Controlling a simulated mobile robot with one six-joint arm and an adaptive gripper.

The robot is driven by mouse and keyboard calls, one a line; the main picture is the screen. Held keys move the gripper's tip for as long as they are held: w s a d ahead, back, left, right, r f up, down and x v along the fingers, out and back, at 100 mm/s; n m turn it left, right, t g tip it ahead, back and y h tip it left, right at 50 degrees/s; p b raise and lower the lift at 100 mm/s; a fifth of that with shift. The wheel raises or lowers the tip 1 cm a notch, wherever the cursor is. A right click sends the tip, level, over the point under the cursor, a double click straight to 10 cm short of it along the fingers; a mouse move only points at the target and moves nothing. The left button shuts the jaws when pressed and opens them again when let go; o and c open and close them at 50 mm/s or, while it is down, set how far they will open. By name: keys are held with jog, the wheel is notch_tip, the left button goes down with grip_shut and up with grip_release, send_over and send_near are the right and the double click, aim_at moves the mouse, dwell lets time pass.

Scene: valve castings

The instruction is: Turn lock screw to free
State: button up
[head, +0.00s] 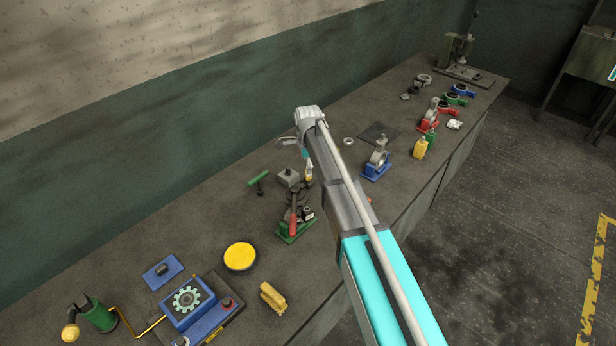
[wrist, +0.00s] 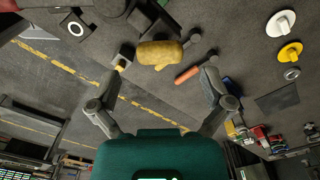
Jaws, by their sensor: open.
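A valve casting (head: 290,178) with a dark grey body stands on a green base (head: 296,231) on the bench, with a red handle (head: 293,222) at its front. I cannot single out the lock screw. My gripper (head: 293,148) is above and behind the casting at the end of my arm, which hides part of the bench. In the wrist view my gripper (wrist: 166,64) is open, its two fingers wide apart. Between and beyond the fingers show a yellowish rounded part (wrist: 160,53) and an orange-red handle (wrist: 187,75). Nothing is visibly held.
A green T-handle (head: 258,181) is left of the casting. A yellow disc (head: 240,256), a blue gear box (head: 188,302) and a yellow brush-like item (head: 272,298) are nearer. A blue-based casting (head: 376,166) and a yellow bottle (head: 419,149) are to the right. The wall borders the bench's back.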

jog(key=shift+f+b, duration=1.05)
jog(key=shift+f, duration=0.35)
jog(key=c, duration=1.1)
